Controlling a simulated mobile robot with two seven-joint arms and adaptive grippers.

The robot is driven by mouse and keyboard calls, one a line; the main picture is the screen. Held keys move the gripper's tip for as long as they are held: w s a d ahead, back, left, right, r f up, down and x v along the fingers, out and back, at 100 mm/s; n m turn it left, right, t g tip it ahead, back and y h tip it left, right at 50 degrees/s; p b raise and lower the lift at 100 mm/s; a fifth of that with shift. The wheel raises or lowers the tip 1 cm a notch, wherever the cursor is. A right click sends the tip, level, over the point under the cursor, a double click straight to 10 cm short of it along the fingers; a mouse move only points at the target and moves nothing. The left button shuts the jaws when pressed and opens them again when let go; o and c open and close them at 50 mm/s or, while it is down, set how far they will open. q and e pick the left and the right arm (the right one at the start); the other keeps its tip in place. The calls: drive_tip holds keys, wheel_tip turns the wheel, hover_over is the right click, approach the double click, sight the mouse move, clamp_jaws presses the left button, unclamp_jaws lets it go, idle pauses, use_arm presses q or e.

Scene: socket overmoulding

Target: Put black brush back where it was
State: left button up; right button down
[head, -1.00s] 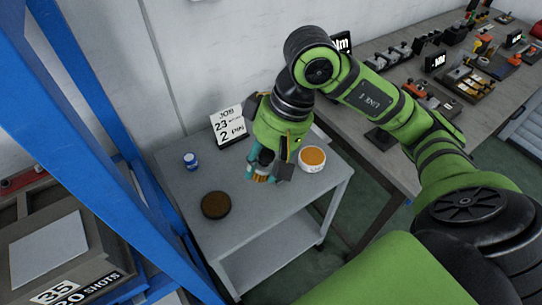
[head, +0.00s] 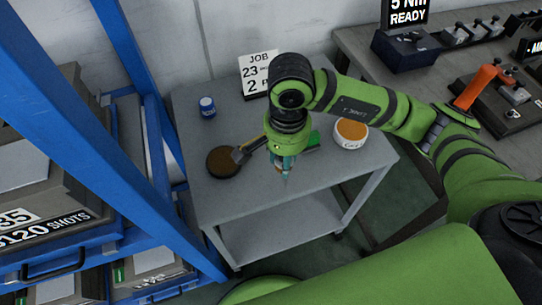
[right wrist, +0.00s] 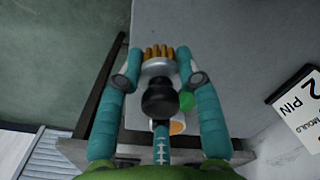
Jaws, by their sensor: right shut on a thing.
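The brush shows in the right wrist view, with a black round handle (right wrist: 160,97), a silver collar and golden-brown bristles (right wrist: 158,52). My right gripper (right wrist: 160,78) is shut on the brush, with one teal finger on each side of it. In the head view my right gripper (head: 284,172) is over the grey table (head: 330,178), between the dark brown round pad (head: 224,161) and the white tub (head: 350,143). The brush is mostly hidden there. I cannot tell its exact height above the table. My left gripper is not in view.
A blue bottle (head: 207,106) and the JOB sign (head: 256,72) stand at the table's back. A green item (head: 312,140) lies behind the gripper. A blue rack (head: 130,200) stands at left, a workbench (head: 410,85) at right. The table's front right is clear.

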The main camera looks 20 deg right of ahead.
drive_tip(key=w+f, duration=0.2)
drive_tip(key=w, duration=0.1)
drive_tip(key=w+a+f, duration=0.1)
drive_tip(key=w, duration=0.1)
drive_tip(key=shift+p, duration=0.35)
drive_tip(key=shift+w+f, duration=0.3)
drive_tip(key=shift+w, duration=0.05)
wheel_tip(320, 180, down, 3)
drive_tip(key=shift+f+p, duration=0.1)
drive_tip(key=shift+p, duration=0.4)
drive_tip(key=shift+f, duration=0.3)
drive_tip(key=shift+f, duration=0.1)
drive_tip(key=shift+f, duration=0.1)
drive_tip(key=c, duration=0.8)
unclamp_jaws()
drive_tip(key=shift+c, duration=0.2)
